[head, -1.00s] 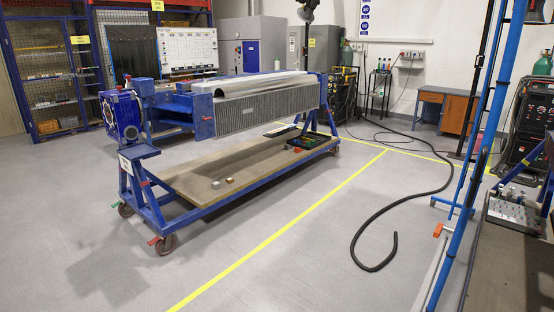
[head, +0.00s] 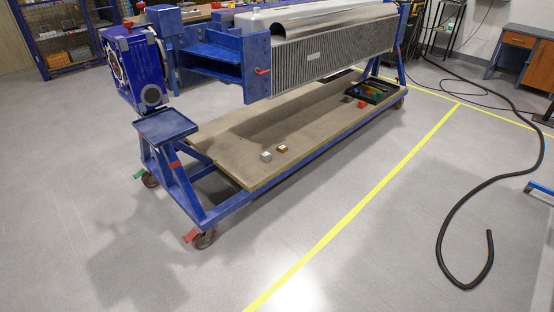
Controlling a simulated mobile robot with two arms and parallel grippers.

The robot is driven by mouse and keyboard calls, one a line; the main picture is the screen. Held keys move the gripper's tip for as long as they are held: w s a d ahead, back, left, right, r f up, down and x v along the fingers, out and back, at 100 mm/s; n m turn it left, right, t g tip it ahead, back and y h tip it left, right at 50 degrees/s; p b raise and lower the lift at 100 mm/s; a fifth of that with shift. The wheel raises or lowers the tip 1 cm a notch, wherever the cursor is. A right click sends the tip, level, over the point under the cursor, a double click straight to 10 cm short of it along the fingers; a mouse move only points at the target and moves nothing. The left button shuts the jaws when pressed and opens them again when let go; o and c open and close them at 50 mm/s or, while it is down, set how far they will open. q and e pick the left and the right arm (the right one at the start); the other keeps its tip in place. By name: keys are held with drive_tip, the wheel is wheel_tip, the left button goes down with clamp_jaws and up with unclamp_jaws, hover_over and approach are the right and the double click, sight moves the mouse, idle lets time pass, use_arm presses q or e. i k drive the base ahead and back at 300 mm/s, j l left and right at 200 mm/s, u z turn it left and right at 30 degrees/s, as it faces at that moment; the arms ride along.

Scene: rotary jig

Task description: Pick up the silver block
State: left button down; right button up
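The silver block (head: 266,156) is a small grey cube. It sits on the wooden lower shelf (head: 225,140) of the blue rotary jig, near the shelf's front edge. A small copper-brown block (head: 282,149) lies just to its right, with a narrow gap between them. Neither of my grippers shows in the head view.
The ribbed metal workpiece (head: 335,55) hangs in the blue frame above the shelf. A dark tray (head: 372,92) with coloured items and a red block (head: 362,104) are at the shelf's far end. A black hose (head: 447,235) lies on the floor at right. The floor in front is clear.

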sight(265, 157)
drive_tip(key=i+j, duration=0.2)
drive_tip(key=i, duration=0.2)
drive_tip(key=i+j, duration=0.25)
drive_tip(key=i, duration=0.15)
